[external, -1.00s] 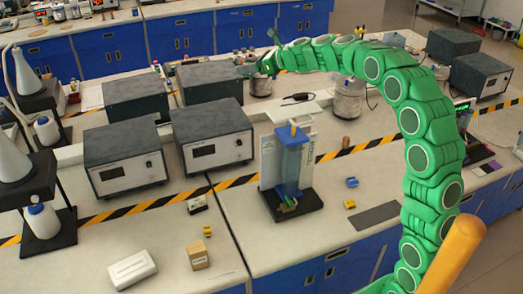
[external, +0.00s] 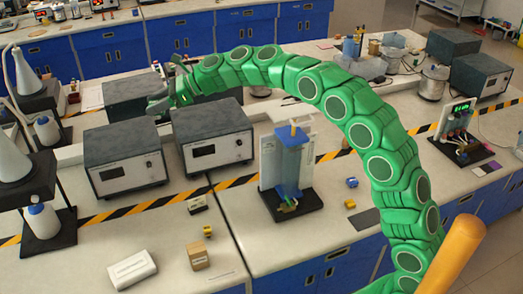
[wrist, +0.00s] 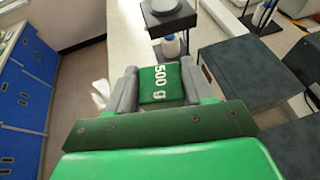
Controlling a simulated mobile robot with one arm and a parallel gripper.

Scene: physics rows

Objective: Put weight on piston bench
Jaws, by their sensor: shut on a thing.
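In the external view my gripper (external: 163,86) is high above the bench at the back left, over the dark instrument boxes. The weight cannot be made out clearly there. The piston bench (external: 287,160), with a blue piston column, clear panels and a black base, stands upright at the bench's middle. My gripper is well to its left and behind it, apart from it.
Grey-black instrument boxes (external: 215,135) stand left of the piston bench. A stand with a white bottle (external: 42,222) is at far left. Small yellow and blue pieces (external: 351,183) lie right of the piston bench. The front bench surface is mostly clear.

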